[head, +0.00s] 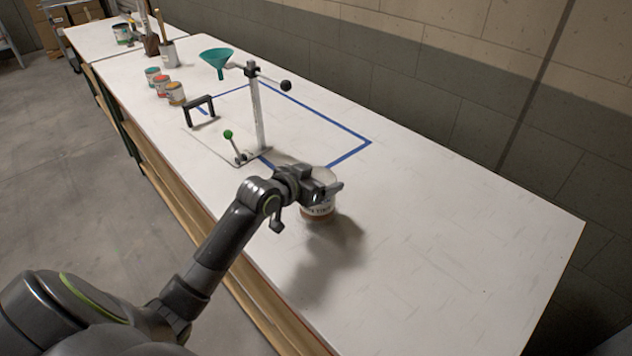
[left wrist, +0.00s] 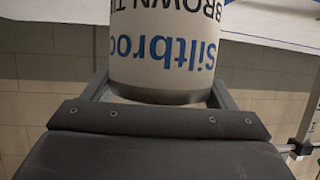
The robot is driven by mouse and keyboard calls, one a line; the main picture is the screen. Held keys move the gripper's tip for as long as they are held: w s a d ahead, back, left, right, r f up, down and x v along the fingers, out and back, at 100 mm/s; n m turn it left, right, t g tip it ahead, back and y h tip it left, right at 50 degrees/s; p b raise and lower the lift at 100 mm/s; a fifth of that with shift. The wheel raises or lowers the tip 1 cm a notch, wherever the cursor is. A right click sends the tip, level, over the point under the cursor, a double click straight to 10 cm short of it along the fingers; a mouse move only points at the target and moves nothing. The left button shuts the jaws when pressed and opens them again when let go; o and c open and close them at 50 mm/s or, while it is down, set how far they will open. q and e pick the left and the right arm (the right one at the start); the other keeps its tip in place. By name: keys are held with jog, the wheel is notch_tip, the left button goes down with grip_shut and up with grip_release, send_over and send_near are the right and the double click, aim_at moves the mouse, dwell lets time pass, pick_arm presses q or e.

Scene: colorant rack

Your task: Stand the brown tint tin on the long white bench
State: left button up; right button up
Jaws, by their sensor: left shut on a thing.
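The brown tint tin (head: 318,211) has a white label and a brown band near its base. It is upright over the near part of the long white bench (head: 450,250). My left gripper (head: 324,188) is shut on it and hides much of its upper part. In the left wrist view the tin (left wrist: 165,60) sits between the two fingers, its label upside down in the picture, reading "Siltbroc" and "BROWN TI". A dark shadow lies below and beside it; I cannot tell whether its base touches the bench. My right gripper is out of view.
A stand with a teal funnel (head: 217,60) and a green-knobbed lever (head: 229,136) is behind the gripper, by a blue tape outline (head: 350,152). Several small tins (head: 164,85) stand farther left. The bench's right end is clear.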

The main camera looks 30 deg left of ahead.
pick_arm(q)
jog(key=shift+f, duration=1.2)
jog(key=shift+f, duration=0.1)
jog(key=o, duration=1.6)
jog(key=shift+f, duration=0.1)
jog(key=shift+s+r, duration=0.15)
jog(key=shift+r, duration=0.05)
jog(key=v, duration=1.1)
jog(key=shift+s+r, duration=0.3)
